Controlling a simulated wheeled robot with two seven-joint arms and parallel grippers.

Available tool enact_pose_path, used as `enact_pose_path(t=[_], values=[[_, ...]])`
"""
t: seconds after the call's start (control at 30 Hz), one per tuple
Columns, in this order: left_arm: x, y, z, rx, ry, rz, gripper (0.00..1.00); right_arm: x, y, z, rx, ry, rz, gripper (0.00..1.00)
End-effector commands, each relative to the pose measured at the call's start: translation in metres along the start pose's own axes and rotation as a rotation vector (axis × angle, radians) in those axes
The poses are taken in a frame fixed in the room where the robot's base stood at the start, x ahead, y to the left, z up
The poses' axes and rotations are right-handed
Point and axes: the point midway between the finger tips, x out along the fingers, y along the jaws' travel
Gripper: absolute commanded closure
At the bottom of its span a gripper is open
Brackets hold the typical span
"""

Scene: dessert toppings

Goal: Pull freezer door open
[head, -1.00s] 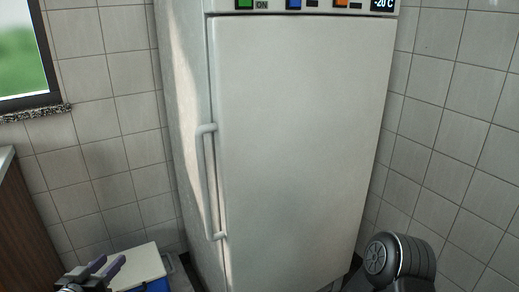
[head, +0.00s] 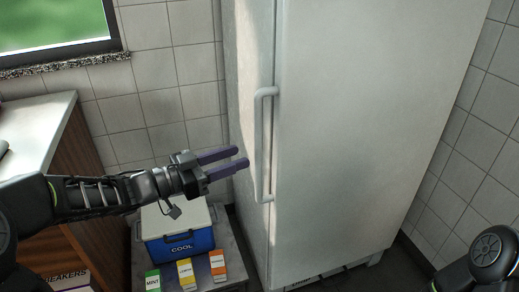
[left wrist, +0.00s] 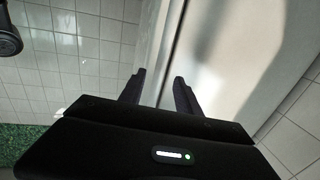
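The white freezer door (head: 350,130) is shut against its cabinet in the head view. Its vertical bar handle (head: 259,145) is on the left side of the door. My left gripper (head: 243,157) is open and empty, just left of the handle, with its two purple-grey fingers pointing toward it. They appear close to the handle but apart from it. In the left wrist view my left gripper (left wrist: 158,82) shows its two fingers spread, with a pale surface beyond them. My right gripper is not in view; only part of my right arm shows at lower right.
A blue cooler (head: 180,240) with a white lid and small cartons labelled mint, lemon and orange (head: 217,265) stand on a low surface below my left arm. A wooden counter (head: 70,160) is at left. Tiled walls flank the freezer.

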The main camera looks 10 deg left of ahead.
Motion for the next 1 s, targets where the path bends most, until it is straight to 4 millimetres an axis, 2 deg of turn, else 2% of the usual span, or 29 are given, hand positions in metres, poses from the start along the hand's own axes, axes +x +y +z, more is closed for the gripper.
enact_pose_path(t=[0.3, 0.5, 0.83, 1.0], values=[[0.047, 0.001, 0.002, -0.001, 0.001, 0.003, 0.6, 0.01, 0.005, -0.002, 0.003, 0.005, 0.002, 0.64], [0.068, 0.001, 0.001, 0.0, 0.0, 0.001, 0.6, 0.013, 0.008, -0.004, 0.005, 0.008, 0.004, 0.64], [0.071, 0.0, 0.0, 0.0, -0.001, -0.001, 0.61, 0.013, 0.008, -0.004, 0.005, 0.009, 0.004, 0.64], [0.071, 0.0, 0.0, 0.0, -0.001, -0.001, 0.75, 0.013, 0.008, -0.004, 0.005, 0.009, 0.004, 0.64]])
